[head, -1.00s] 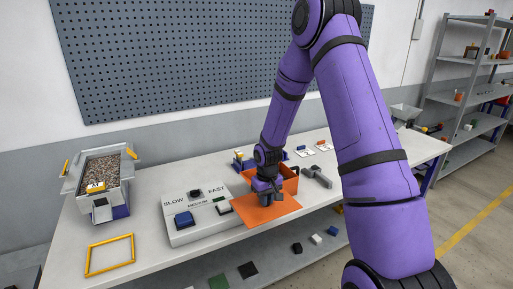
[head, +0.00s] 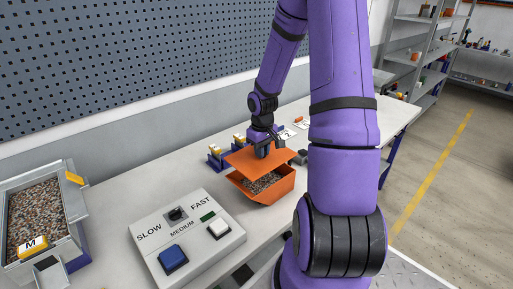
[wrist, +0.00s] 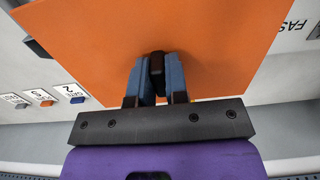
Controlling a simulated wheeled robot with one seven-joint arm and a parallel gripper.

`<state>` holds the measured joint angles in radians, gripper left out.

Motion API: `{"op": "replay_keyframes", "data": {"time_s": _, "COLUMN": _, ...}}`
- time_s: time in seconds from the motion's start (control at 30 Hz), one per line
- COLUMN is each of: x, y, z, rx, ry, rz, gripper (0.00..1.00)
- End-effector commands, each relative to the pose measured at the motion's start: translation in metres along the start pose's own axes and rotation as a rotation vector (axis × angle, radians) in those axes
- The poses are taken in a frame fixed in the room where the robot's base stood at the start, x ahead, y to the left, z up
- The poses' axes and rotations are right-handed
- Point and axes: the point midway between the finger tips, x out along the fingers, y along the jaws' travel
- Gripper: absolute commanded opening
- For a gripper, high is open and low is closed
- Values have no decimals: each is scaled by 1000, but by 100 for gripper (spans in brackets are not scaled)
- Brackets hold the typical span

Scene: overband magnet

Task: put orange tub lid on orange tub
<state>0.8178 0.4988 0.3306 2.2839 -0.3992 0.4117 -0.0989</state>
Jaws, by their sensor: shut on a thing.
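The orange tub (head: 264,190) stands on the workbench, filled with grey-brown granules. The flat orange lid (head: 250,157) is held above it, covering its back part, with granules showing in front. The lid looks tilted, and I cannot tell whether its back edge touches the rim. My gripper (head: 263,150) is over the lid, shut on the lid's dark knob. In the wrist view the fingers (wrist: 157,75) close on the black knob and the orange lid (wrist: 215,35) fills most of the picture, hiding the tub.
A control box (head: 187,235) with SLOW, MEDIUM and FAST labels stands in front left of the tub. A hopper of granules (head: 38,215) is at far left. Blue holders (head: 216,157) stand behind the tub, and number cards (head: 287,134) lie beyond it.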

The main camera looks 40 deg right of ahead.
Motion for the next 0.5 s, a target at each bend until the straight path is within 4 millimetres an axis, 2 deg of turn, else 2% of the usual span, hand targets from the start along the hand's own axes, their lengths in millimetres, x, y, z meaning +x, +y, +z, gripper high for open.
{"op": "replay_keyframes", "data": {"time_s": 0.37, "x": 0, "y": 0, "z": 2, "rx": 0, "ry": 1, "rz": 1, "gripper": 0}}
{"op": "replay_keyframes", "data": {"time_s": 0.5, "x": 6, "y": -1, "z": 2, "rx": -1, "ry": 0, "rz": -1, "gripper": 0}}
